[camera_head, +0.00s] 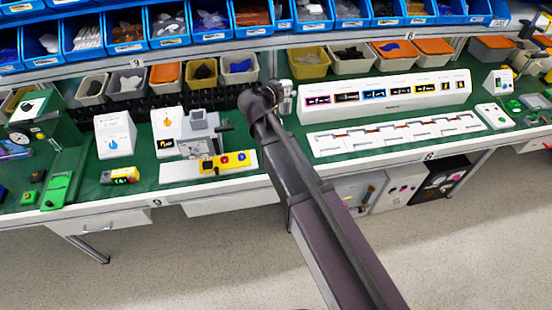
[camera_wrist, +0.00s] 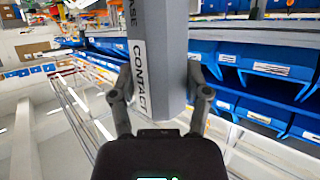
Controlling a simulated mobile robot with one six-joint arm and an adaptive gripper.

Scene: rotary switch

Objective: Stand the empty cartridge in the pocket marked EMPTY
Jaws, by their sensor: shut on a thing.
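My gripper (camera_wrist: 160,78) is shut on a grey cartridge (camera_wrist: 170,40), with one finger on each side of it in the wrist view. The cartridge has a white label reading CONTACT, with part of another word ending in ASE. Its top runs out of the picture. In the head view my gripper (camera_head: 274,94) is over the bench, just left of the long white display unit, and mostly hidden behind my wrist. A small pale part beside it may be the cartridge. I cannot make out a pocket marked EMPTY in either view.
A white slotted tray (camera_head: 330,143) lies before the white display unit (camera_head: 384,105). A grey fixture (camera_head: 203,122) with a yellow button strip (camera_head: 228,161) stands to the left. Small bins (camera_head: 307,64) and blue bins (camera_head: 168,22) line the back. Bench front is clear near my arm.

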